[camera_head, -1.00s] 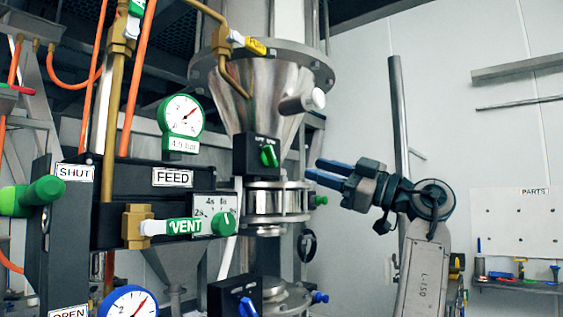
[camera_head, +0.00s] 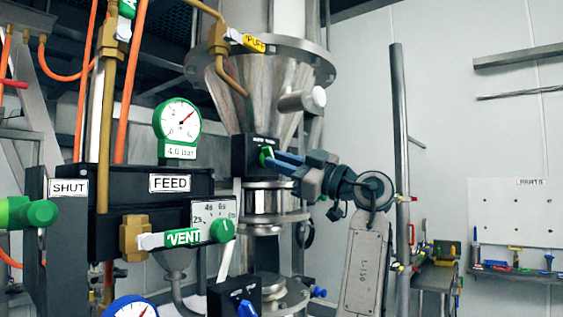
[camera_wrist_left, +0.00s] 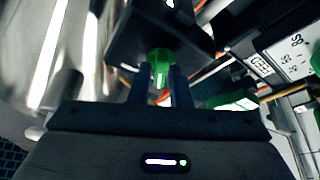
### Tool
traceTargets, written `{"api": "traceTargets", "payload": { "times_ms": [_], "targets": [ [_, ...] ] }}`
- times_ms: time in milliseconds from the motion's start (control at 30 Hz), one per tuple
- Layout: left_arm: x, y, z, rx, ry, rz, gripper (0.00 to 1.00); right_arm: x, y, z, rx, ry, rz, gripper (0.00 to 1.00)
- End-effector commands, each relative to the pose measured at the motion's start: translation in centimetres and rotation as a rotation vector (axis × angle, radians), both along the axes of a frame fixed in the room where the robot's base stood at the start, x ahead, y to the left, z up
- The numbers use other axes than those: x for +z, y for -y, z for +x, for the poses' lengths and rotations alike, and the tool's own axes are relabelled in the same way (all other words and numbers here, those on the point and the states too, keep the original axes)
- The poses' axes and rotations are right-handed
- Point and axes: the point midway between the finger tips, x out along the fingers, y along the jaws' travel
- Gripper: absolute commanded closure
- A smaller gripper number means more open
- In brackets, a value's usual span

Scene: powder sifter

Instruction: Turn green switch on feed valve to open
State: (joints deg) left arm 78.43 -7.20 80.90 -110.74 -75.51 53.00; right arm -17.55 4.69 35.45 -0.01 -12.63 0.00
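The green switch (camera_head: 266,154) sits on a black box (camera_head: 243,160) on the front of the steel cone. The left wrist view shows the switch (camera_wrist_left: 158,62) with a pale stripe on its handle. My left gripper (camera_head: 272,159) reaches it from the right with two blue fingers. In the left wrist view the fingers (camera_wrist_left: 163,72) are apart, one on each side of the switch handle. I cannot tell whether they touch it. The fingers partly hide the switch in the head view. My right gripper is not in view.
A FEED panel (camera_head: 170,183) with a VENT lever (camera_head: 182,238) and gauges stands left of the cone. A blue switch (camera_head: 247,307) on a lower black box is below. A yellow-tagged lever (camera_head: 253,43) is above. A parts board (camera_head: 520,212) hangs at the right.

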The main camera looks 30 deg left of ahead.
Motion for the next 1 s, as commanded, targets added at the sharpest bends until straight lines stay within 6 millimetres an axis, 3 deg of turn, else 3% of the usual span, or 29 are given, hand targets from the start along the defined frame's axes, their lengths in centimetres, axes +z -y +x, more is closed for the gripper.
{"api": "traceTargets", "payload": {
  "times_ms": [100, 533, 1000],
  "targets": [
    [0.0, 0.0, 0.0, 0.000, 0.000, 0.000, 1.00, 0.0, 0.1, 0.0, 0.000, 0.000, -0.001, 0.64],
    [-0.2, 0.0, -0.1, 0.000, -0.066, 0.006, 1.00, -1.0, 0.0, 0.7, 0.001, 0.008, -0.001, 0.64],
    [-0.3, 0.0, -0.4, -0.001, -0.445, 0.037, 1.00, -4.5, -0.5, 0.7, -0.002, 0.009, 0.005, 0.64]
  ]
}}
